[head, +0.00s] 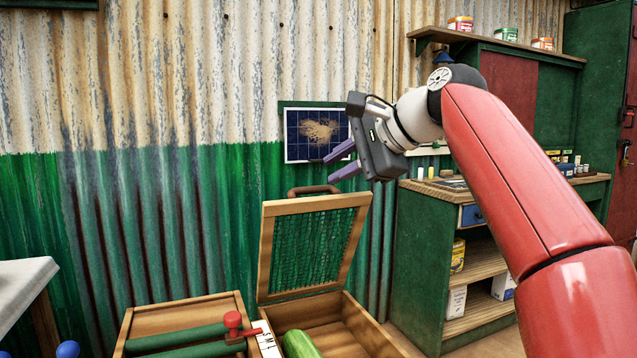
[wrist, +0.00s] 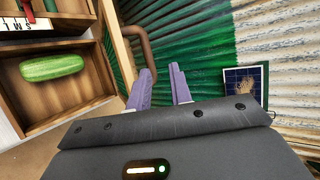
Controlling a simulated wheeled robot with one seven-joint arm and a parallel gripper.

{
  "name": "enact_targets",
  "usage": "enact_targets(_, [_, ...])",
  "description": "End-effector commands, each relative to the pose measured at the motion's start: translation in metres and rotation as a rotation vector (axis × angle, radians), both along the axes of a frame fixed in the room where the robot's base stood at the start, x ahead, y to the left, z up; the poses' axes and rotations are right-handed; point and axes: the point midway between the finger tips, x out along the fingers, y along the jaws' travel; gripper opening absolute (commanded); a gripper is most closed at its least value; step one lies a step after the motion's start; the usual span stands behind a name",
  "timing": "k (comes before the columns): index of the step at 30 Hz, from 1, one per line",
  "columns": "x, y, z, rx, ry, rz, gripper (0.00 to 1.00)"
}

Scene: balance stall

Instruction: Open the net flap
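The net flap (head: 312,240) is a wooden frame with green netting. It stands raised, roughly upright, at the back of a wooden box (head: 365,335), whose inside is uncovered. A brown handle (head: 313,190) is on its top edge. In the wrist view the flap's frame (wrist: 114,40) shows nearly edge-on, with the handle (wrist: 140,45) beyond it. My gripper (head: 337,163) is above and slightly right of the handle, apart from it. Its two purple fingers, also in the wrist view (wrist: 161,88), are spread with nothing between them.
A green vegetable (head: 300,345) lies in the box, also in the wrist view (wrist: 52,66). A wooden tray (head: 185,312) with green rollers and a red knob (head: 232,319) stands left. A corrugated wall with a blue panel (head: 316,134) is behind; a green cabinet (head: 430,260) is right.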

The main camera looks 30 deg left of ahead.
Motion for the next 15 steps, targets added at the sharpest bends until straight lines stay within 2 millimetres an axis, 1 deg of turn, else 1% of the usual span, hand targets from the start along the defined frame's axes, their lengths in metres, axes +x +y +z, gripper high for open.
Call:
enact_targets(4, [-0.0013, -0.0054, 0.0008, -0.006, 0.007, 0.004, 0.21])
enact_targets(11, [-0.0020, -0.0051, -0.0005, -0.009, 0.009, 0.007, 0.21])
enact_targets(13, [-0.0030, -0.0049, -0.0009, -0.010, 0.007, 0.005, 0.12])
enact_targets(15, [-0.0080, -0.0050, -0.0009, -0.016, -0.002, -0.011, 0.03])
